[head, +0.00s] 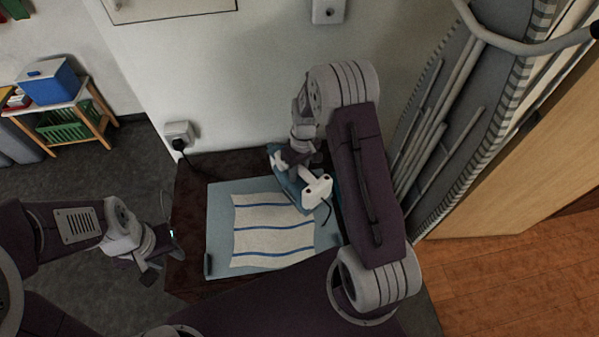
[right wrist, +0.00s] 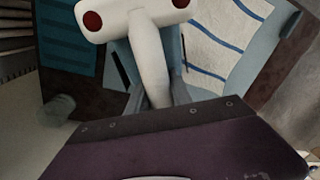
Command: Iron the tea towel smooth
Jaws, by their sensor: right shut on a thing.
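The tea towel (head: 272,229), cream with blue stripes, lies spread on a light blue mat (head: 220,207) on a dark table. Its surface looks mostly flat with slightly wavy edges. The iron (head: 318,192), white and blue, is at the towel's upper right corner. My right gripper (head: 292,160) is shut on the iron; the fingers are partly hidden. In the right wrist view the iron's white handle (right wrist: 152,50) shows close up, with the towel (right wrist: 225,35) to its right. My left gripper (head: 148,262) is left of the table, apart from the towel; its jaws are too small to judge.
A wall socket with a black plug (head: 179,140) is behind the table's back left corner. A folded ironing board (head: 440,110) leans at the right. A wooden shelf (head: 85,110) with a blue box (head: 48,80) stands at the far left.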

